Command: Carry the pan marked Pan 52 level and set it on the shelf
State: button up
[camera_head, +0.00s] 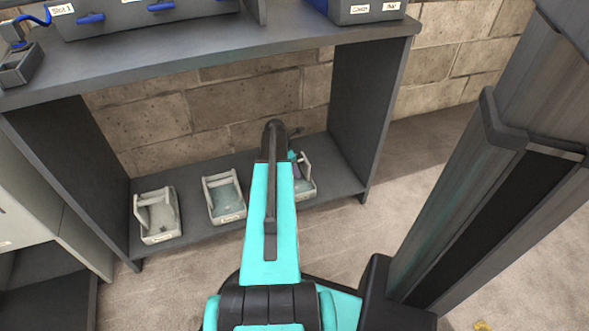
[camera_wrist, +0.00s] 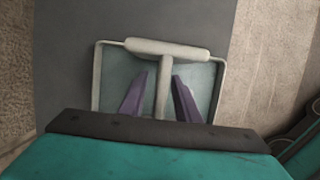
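Three pale grey pans with raised handles sit on the low shelf of the dark rack in the head view: a left pan (camera_head: 158,228), a middle pan (camera_head: 224,204) and a right pan (camera_head: 309,187). Their labels are too small to read, so I cannot tell which is Pan 52. My arm partly hides the right pan. My gripper (camera_head: 296,168) is at that pan. In the wrist view, the pan (camera_wrist: 115,75) lies below my gripper (camera_wrist: 160,80). The purple fingers are apart, one on each side of the handle's post, with gaps visible.
The rack's low shelf (camera_head: 190,240) is enclosed by side panels, with a worktop (camera_head: 200,48) above it. Blue-and-grey labelled bins (camera_head: 368,10) stand on the worktop. A brick wall is behind. A grey cabinet (camera_head: 40,200) stands at the left. Open floor lies right of the rack.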

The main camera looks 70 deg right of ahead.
dwell(0.3)
jog(key=p+v, duration=0.4)
jog(key=v, duration=0.7)
jog(key=shift+p, duration=0.35)
jog(key=shift+w+r, duration=0.1)
jog(key=shift+r, duration=0.5)
